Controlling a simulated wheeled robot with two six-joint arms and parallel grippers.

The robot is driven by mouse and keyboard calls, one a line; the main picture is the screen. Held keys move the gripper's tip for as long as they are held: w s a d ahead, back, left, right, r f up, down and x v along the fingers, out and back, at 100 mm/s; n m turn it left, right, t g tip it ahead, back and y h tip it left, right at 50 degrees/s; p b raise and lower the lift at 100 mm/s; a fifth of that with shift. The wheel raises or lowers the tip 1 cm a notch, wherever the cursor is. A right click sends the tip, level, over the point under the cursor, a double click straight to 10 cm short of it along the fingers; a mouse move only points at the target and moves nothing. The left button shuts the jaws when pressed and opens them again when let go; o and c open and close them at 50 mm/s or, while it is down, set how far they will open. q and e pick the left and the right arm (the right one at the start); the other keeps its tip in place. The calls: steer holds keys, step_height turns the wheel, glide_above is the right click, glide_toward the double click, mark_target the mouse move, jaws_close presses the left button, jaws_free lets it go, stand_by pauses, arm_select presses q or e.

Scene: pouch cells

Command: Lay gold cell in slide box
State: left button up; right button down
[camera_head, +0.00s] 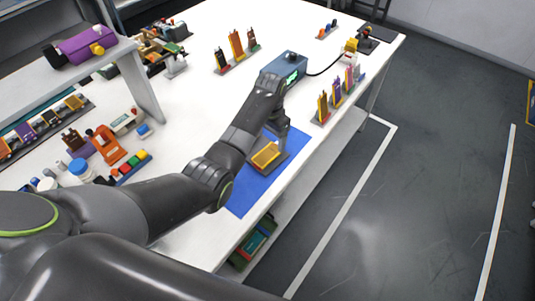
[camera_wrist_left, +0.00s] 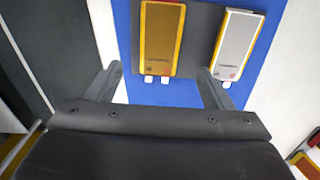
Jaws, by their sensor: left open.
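A gold-faced cell with a yellow border (camera_wrist_left: 161,38) lies flat on a dark grey plate (camera_wrist_left: 200,35) in the left wrist view, two pale tabs at its near end. A silver-faced piece with a yellow border (camera_wrist_left: 238,45) lies to its right. I cannot tell which part is the slide box. My left gripper (camera_wrist_left: 159,68) is open and empty, its fingers framing the gold cell's near end; it also shows in the head view (camera_head: 279,120). My right gripper is out of view.
The plate lies on a blue mat (camera_head: 243,200) near the table's right edge. A blue-grey device (camera_head: 287,66) with a cable stands beyond. Racks of upright cells stand at the right edge (camera_head: 337,98) and farther back (camera_head: 237,48). A raised shelf (camera_head: 60,75) is at left.

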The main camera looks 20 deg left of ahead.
mark_target(269, 153)
arm_select(q)
steer(key=f, duration=0.2)
steer(key=f+p, duration=0.1)
steer(key=f, duration=0.1)
steer(key=shift+s, duration=0.3)
steer(key=shift+f, duration=0.7)
steer(key=shift+c, duration=0.2)
steer(key=c, duration=1)
